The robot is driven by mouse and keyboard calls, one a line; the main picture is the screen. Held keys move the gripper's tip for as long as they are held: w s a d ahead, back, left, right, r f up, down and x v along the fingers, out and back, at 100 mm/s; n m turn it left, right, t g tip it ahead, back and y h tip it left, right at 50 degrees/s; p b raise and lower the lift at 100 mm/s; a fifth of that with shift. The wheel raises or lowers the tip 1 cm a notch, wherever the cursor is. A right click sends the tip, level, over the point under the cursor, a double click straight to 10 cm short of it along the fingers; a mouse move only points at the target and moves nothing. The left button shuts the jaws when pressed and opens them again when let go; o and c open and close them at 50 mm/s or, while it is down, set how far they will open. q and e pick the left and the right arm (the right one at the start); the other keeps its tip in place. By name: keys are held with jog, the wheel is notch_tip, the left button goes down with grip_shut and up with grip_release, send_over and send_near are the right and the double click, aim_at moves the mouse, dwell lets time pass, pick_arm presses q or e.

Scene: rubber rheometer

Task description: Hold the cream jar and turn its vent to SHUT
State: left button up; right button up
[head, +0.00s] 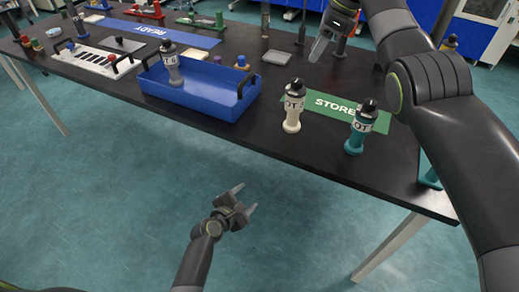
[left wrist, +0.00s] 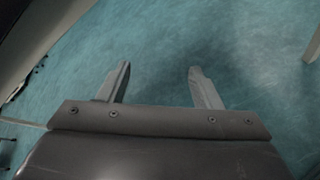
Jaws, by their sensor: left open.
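The cream jar (head: 292,122) stands upright on the black table, left of the STORE mat, with a black cap (head: 297,86) and a white band whose visible letters read "OT". The vent setting is too small to read. My left gripper (head: 247,197) is open and empty over the floor, in front of the table and below the jar in the head view. Its spread fingers also show in the left wrist view (left wrist: 160,78), with only floor between them. My right gripper (head: 328,53) is raised over the back of the table, away from the cream jar; its finger opening is unclear.
A blue tray (head: 200,98) holds a grey jar (head: 173,70). A blue READY mat (head: 150,32) and a white rack (head: 93,58) lie further left. Bare table surrounds the cream jar's front.

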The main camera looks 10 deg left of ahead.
aim_at(290, 119)
pick_arm(q)
jog(key=w+d+r+n+t+h, duration=0.2)
jog(key=r+n, duration=0.1)
jog(key=r, duration=0.6)
jog(key=w+d+r+n+t+h, duration=0.1)
jog(key=w+d+r+n+t, duration=0.2)
jog(key=r, duration=0.7)
jog(key=shift+n+g, duration=0.3)
jog(key=shift+g, duration=0.3)
jog(key=x, duration=1.6)
jog(key=shift+w+a, duration=0.2)
jog(key=shift+w, duration=0.1)
jog(key=shift+f, duration=0.1)
jog(key=c, duration=1.1)
